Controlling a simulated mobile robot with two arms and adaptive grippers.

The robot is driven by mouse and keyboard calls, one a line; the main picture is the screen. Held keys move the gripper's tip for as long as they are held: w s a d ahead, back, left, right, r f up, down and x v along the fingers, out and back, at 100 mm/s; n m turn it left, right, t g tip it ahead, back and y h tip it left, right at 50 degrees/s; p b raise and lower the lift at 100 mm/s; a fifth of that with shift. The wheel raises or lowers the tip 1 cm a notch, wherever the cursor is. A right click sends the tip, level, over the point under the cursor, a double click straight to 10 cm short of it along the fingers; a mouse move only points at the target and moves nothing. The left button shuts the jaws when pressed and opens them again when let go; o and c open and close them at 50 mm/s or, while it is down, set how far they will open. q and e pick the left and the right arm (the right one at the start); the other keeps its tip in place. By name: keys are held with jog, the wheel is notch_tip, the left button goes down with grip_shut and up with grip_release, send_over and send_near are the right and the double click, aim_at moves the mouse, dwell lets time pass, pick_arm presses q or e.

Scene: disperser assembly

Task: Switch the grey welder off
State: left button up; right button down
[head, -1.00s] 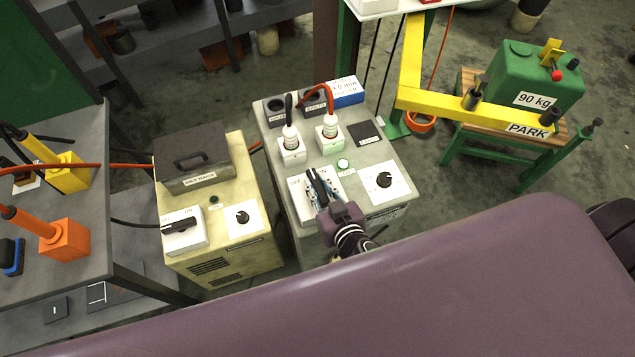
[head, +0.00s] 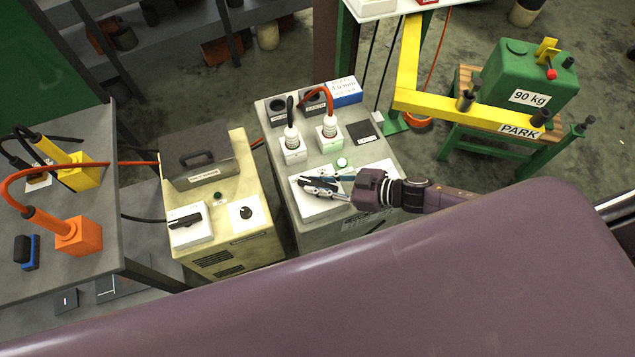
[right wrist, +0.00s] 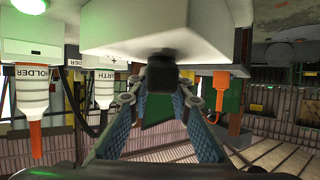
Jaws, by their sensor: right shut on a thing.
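The grey welder (head: 300,218) stands in the middle of the head view, with two plugged cables and a green lamp (head: 342,162) on its top. The lamp also shows bright green at the upper left of the right wrist view (right wrist: 28,5). Its white switch plate (head: 312,205) is partly covered by my right gripper (head: 322,186). The gripper is shut on the dark switch handle (right wrist: 162,74), with a blue-padded finger on each side. In the head view the fingers point left, and the OFF and ON marks are hidden. My left gripper is not in view.
A cream welder (head: 235,235) with its own switch stands to the left. A grey table (head: 95,275) with orange and yellow blocks is farther left. A yellow beam (head: 440,108) and a green 90 kg block (head: 520,80) stand at the right.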

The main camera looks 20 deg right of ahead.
jog(key=shift+w+d+f+n+g+y+b, duration=0.15)
jog(key=shift+n+g+y+b, duration=0.15)
jog(key=shift+n+g, duration=0.2)
jog(key=shift+w+n+g+y+b, duration=0.1)
jog(key=shift+n+g+y+b, duration=0.1)
jog(key=shift+n+g+b, duration=0.25)
jog(key=n+g+y+b, duration=0.1)
jog(key=n+g+b, duration=0.2)
jog(key=shift+g+b, duration=0.25)
jog(key=shift+b, duration=0.1)
jog(key=shift+s+n+g+y+b, duration=0.1)
jog(key=shift+n+g+y+b, duration=0.2)
jog(key=shift+n+g+b, duration=0.95)
jog(key=shift+g+b, duration=0.25)
jog(key=shift+b, duration=0.05)
jog(key=shift+s+r+n, duration=0.1)
jog(key=shift+r+n, duration=0.1)
jog(key=shift+n, duration=0.1)
jog(key=c, duration=1.8)
grip_release()
jog(key=shift+a, duration=0.2)
jog(key=shift+o, duration=0.2)
jog(key=v, duration=1.2)
